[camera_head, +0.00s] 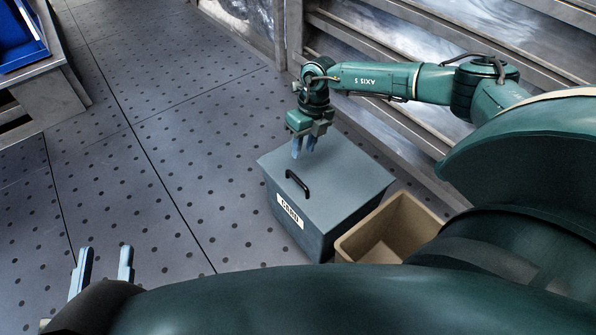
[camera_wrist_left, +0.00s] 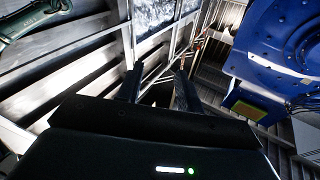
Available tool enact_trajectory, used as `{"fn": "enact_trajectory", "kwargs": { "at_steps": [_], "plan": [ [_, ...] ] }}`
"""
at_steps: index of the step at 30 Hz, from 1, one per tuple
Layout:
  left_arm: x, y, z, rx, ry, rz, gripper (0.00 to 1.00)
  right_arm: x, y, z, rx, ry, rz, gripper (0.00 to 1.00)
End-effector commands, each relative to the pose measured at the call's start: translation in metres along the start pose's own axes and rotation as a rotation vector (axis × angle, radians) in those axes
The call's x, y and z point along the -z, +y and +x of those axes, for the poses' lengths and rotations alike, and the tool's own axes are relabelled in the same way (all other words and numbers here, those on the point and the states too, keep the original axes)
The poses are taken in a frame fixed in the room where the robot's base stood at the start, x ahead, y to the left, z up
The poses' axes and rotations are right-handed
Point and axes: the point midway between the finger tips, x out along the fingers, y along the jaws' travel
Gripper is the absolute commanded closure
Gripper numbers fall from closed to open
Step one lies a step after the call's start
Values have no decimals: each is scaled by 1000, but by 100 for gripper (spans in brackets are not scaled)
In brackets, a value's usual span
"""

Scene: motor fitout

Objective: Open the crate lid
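The crate (camera_head: 320,225) is a grey-blue box on the floor with a white label on its front. Its flat lid (camera_head: 345,178) lies shut on top. A black bar handle (camera_head: 297,184) stands near the lid's front edge. My right gripper (camera_head: 303,148) points down over the back left part of the lid, behind the handle and apart from it. Its two blue fingers show a narrow gap and hold nothing. My left gripper (camera_head: 103,262) is open and empty at the lower left, far from the crate. Its dark fingers also show in the left wrist view (camera_wrist_left: 158,90).
An open tan bin (camera_head: 395,225) stands close against the crate's right side. Metal rails and panels (camera_head: 400,45) rise behind. A bench with a blue tray (camera_head: 20,40) is at the upper left. The dotted floor left of the crate is clear.

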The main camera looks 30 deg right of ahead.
Motion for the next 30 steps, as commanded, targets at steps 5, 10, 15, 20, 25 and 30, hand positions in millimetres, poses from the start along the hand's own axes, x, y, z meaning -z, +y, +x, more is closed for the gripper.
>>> {"fn": "enact_trajectory", "kwargs": {
  "at_steps": [5, 10, 15, 20, 25, 30],
  "plan": [
    [-5, 3, 1, -7, 24, -37, 64, 0, 0, 45, -1, 1, 0, 67],
    [-5, 5, 2, -13, 41, -70, 64, 0, 0, 74, -2, 0, -1, 67],
    [-4, 6, 2, -17, 48, -94, 64, 0, 1, 91, -2, -1, -1, 67],
    [-5, 6, 2, -18, 45, -101, 64, 0, 1, 95, -2, -1, -1, 67],
    [-2, 6, 3, -20, 52, -103, 64, 0, 1, 95, -3, -2, -1, 67],
    [0, 6, 4, -23, 58, -99, 64, 0, 1, 95, -3, -2, -1, 77]
  ]
}}
